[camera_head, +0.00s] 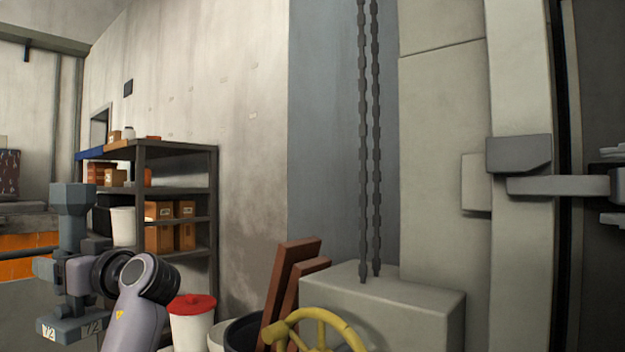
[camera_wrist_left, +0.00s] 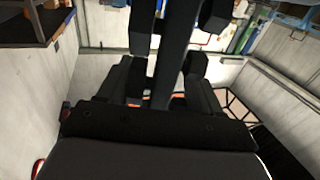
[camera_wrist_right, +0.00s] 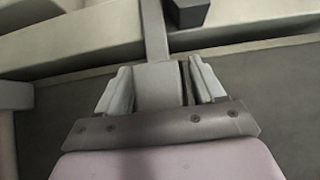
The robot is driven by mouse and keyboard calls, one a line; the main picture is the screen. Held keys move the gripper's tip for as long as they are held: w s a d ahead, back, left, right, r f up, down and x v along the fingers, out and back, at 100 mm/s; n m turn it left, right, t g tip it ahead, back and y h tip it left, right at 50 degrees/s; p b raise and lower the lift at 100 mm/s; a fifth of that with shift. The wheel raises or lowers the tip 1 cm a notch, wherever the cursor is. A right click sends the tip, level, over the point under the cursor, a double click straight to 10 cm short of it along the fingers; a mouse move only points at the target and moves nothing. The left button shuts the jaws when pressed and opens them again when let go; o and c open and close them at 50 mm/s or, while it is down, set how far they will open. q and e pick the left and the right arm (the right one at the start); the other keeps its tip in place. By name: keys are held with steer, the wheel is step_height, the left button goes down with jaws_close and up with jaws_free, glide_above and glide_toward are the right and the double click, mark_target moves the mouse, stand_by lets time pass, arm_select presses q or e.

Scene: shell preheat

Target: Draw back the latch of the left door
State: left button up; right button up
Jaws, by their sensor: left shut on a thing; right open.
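The latch is a grey bar (camera_head: 560,185) lying level across the door edge, with its left end under a dark grey bracket (camera_head: 518,153). My right gripper (camera_head: 612,183) is open at the right edge of the head view. Its fingers (camera_wrist_right: 160,88) stand on both sides of that end piece. My left gripper (camera_head: 78,270) is far from the latch, shut on a blue-grey tool (camera_head: 74,215) with a lower block marked 72. The tool looks dark in the left wrist view (camera_wrist_left: 176,60).
A yellow handwheel (camera_head: 320,330) and a grey box-shaped block (camera_head: 385,305) stand below the hanging chains (camera_head: 369,130). A shelf rack (camera_head: 178,150) with boxes and a red-lidded bin (camera_head: 192,318) are at left. The space before the latch bar looks clear.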

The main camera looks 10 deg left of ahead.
arm_select(q)
steer(key=shift+r, duration=0.15)
arm_select(e)
steer(key=shift+w+a, duration=0.1)
steer(key=shift+w, duration=0.2)
jaws_close()
arm_select(q)
steer(key=shift+f, duration=0.2)
arm_select(e)
steer(key=shift+s+d+f, duration=0.1)
steer(key=shift+s+d, duration=0.1)
steer(key=shift+d, duration=0.15)
arm_select(q)
steer(key=shift+f+b, duration=0.7)
steer(key=shift+b, duration=0.15)
steer(key=shift+a+f, duration=0.1)
steer(key=shift+f, duration=0.05)
arm_select(e)
steer(key=s+d, duration=0.2)
steer(key=d, duration=0.1)
steer(key=s+d, duration=0.1)
steer(key=d, duration=0.1)
